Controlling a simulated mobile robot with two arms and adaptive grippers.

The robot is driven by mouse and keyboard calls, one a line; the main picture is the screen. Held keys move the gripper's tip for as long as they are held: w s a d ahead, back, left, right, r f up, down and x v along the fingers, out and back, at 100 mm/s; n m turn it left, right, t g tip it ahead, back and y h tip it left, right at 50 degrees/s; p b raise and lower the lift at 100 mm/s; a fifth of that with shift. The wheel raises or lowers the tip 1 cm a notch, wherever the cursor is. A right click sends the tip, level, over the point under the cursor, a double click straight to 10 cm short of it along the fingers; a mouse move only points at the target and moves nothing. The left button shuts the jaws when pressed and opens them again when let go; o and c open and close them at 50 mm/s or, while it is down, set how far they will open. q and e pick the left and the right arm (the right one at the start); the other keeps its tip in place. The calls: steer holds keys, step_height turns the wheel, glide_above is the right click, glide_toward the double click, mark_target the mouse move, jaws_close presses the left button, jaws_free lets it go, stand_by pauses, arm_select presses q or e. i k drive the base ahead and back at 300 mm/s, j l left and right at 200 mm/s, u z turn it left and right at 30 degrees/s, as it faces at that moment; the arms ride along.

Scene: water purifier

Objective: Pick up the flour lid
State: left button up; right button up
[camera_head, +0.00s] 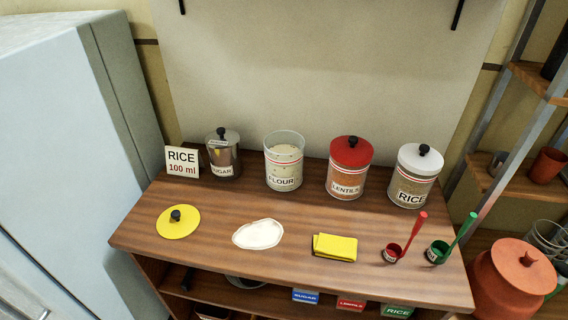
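A round yellow lid (190,222) with a black knob lies flat on the left front part of the wooden counter (210,262). The flour jar (283,162) stands at the back of the counter, open at the top, with pale flour inside. The yellow lid lies apart from the jar, in front of it and to the left; I see no label on the lid. Neither of my grippers is in view.
The sugar jar (222,153), lentils jar (349,168) and rice jar (413,177) stand in the back row, lidded. A white patch (258,234), a yellow cloth (335,247), a red scoop (395,251) and a green scoop (438,251) lie along the front. A fridge (60,150) borders the left.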

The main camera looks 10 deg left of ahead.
mark_target(179, 221)
steer(key=u, duration=1.25)
